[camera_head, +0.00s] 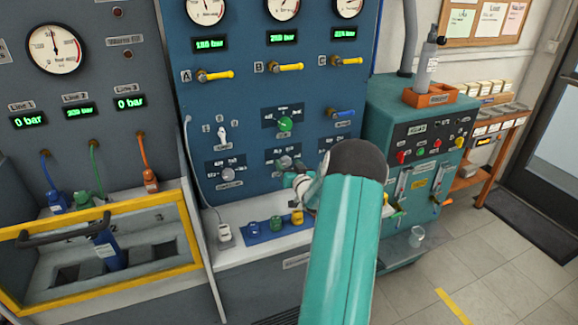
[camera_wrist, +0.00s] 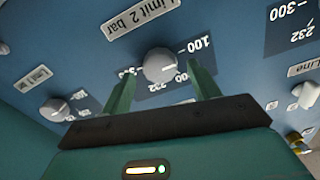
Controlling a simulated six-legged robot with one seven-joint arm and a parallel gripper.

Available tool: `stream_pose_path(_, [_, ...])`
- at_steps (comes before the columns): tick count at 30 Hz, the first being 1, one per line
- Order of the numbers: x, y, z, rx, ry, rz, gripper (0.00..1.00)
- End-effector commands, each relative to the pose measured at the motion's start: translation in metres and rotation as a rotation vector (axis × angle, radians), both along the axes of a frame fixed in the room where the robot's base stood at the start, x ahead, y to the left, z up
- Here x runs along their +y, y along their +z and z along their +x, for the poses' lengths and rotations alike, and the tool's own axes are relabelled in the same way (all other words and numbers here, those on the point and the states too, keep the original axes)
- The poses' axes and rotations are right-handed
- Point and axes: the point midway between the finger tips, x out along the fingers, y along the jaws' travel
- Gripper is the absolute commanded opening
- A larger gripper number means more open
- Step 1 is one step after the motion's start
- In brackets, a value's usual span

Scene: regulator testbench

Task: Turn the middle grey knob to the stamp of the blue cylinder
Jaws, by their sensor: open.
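The middle grey knob (camera_head: 286,162) is on the blue panel below a green knob. My gripper (camera_wrist: 161,73) is open, with one green finger on each side of the knob. I cannot tell whether the fingers touch it. In the head view my arm partly hides the gripper (camera_head: 295,180). A blue cylinder (camera_head: 110,262) stands in the yellow-framed bay at left; its pale label is too small to read.
A yellow frame with a dark handle (camera_head: 62,234) fronts the bay. A blue mat (camera_head: 262,238) on the ledge below the knobs holds small coloured parts. Another grey knob (camera_head: 227,174) is to the left. A green cabinet (camera_head: 392,108) stands close at right.

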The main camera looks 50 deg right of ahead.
Motion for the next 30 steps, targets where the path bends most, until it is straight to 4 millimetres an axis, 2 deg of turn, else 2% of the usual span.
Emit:
stream_pose_path(8, [-0.0020,0.0000,0.0032,0.000,0.001,0.000,0.61])
stream_pose_path(11, [-0.0019,0.0000,0.0032,0.000,0.001,0.000,0.45])
stream_pose_path(15, [-0.0018,0.0001,0.0031,0.000,0.001,0.000,0.18])
stream_pose_path(16, [-0.0017,0.0001,0.0032,0.000,0.001,0.000,0.16])
stream_pose_path(30, [-0.0019,0.0001,0.0027,-0.051,0.002,0.083,0.16])
